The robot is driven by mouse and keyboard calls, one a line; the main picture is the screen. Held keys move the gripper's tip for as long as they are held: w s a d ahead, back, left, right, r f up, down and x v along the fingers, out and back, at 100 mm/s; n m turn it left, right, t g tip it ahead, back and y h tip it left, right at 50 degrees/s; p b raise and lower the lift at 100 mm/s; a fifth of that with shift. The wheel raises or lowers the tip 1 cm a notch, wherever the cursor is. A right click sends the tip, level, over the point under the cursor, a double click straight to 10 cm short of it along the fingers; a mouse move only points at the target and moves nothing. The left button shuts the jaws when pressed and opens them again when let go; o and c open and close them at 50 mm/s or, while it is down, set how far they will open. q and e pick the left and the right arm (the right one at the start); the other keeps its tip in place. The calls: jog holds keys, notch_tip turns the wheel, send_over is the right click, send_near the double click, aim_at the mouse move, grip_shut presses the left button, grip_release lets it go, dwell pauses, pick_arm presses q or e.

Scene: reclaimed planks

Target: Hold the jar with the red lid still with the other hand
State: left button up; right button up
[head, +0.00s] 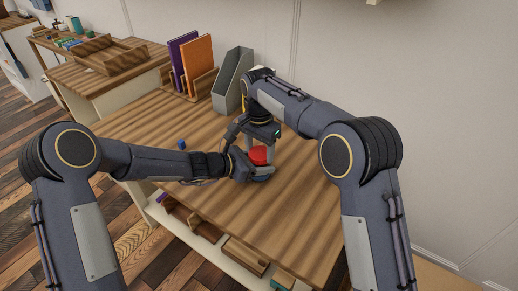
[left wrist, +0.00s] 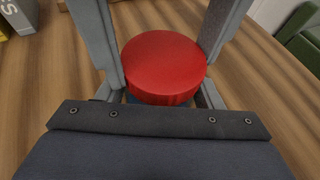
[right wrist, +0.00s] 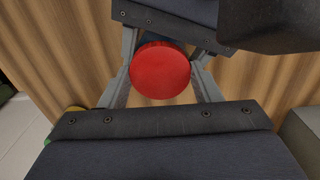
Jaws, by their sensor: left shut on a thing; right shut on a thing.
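The jar stands on the wooden table with its red lid (head: 260,155) on top. A bit of its blue body (head: 262,179) shows low down in the head view. My left gripper (head: 256,171) comes in low from the left and is shut on the jar below the lid. My right gripper (head: 262,143) comes down from above and is shut on the red lid. The round lid also sits between the fingers in the left wrist view (left wrist: 165,65) and the right wrist view (right wrist: 160,70). Most of the jar's body is hidden.
A purple book (head: 183,56), an orange book (head: 198,63) and a grey file holder (head: 233,80) stand at the table's back. A small blue object (head: 181,145) lies left of the jar. A shelf (head: 215,240) with wooden pieces runs below the front edge. The table's right front is clear.

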pick_arm(q)
jog(key=shift+w, duration=0.1)
pick_arm(e)
jog(key=shift+a+r, duration=0.1)
jog(key=shift+r, duration=0.25)
dwell(0.6)
jog(key=shift+f, duration=0.7)
pick_arm(q)
jog(key=shift+d+r, duration=0.1)
pick_arm(e)
jog(key=shift+d+f, duration=0.25)
jog(key=shift+f, duration=0.1)
dwell(0.5)
jog(key=shift+r, duration=0.4)
jog(key=shift+s+a+r, duration=0.1)
jog(key=shift+a+r, duration=0.05)
jog(key=shift+r, duration=0.15)
jog(key=shift+r, duration=0.15)
jog(key=shift+a+r, duration=0.1)
pick_arm(q)
jog(key=shift+a+f, duration=0.2)
pick_arm(e)
jog(key=shift+r, duration=0.1)
dwell(0.4)
